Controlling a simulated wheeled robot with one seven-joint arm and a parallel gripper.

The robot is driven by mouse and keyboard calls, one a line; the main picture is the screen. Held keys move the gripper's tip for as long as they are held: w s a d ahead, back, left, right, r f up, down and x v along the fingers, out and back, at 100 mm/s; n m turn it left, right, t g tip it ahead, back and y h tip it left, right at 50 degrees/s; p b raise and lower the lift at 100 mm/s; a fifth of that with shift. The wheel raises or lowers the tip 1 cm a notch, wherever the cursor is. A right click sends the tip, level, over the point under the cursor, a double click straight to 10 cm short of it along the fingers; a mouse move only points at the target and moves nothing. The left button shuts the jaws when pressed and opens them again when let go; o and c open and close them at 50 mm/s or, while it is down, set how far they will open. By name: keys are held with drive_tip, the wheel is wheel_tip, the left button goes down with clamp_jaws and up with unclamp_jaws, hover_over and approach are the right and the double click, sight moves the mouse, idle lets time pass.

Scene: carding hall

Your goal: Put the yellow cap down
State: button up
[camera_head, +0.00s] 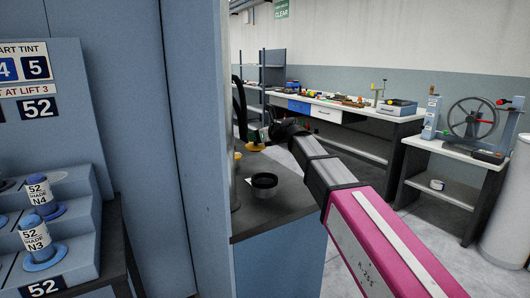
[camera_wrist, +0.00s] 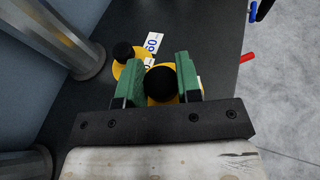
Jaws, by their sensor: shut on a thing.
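My gripper (camera_wrist: 160,84) is shut on the black knob of a yellow cap (camera_wrist: 155,101), between two green fingers. In the wrist view the cap's yellow disc shows partly below the knob; the fingers hide the rest. In the head view my gripper (camera_head: 257,138) is small and far off, with the held yellow cap (camera_head: 255,148) under it, seemingly above the dark counter (camera_head: 285,200). A second yellow cap with a black knob (camera_wrist: 122,52) lies on the counter, up and left of the held one in the wrist view. I cannot tell how high the held cap is.
White number labels (camera_wrist: 153,42) lie by the caps. A black cup (camera_head: 264,185) stands on the counter nearer the head camera. Grey metal posts (camera_wrist: 65,35) stand on the left in the wrist view. A red rod (camera_wrist: 248,57) sticks out at the counter's right edge.

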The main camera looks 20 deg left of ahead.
drive_tip(key=w+d+f, duration=0.2)
drive_tip(key=w, duration=0.1)
drive_tip(key=shift+d+f, duration=0.2)
drive_tip(key=shift+d, duration=0.15)
drive_tip(key=shift+f, duration=2)
drive_tip(key=shift+f, duration=0.1)
drive_tip(key=o, duration=1)
drive_tip(key=shift+d, duration=0.2)
drive_tip(key=v, duration=1.1)
drive_tip(key=shift+s+d+r, duration=0.15)
drive_tip(key=shift+d+r, duration=0.1)
drive_tip(key=shift+d, duration=0.05)
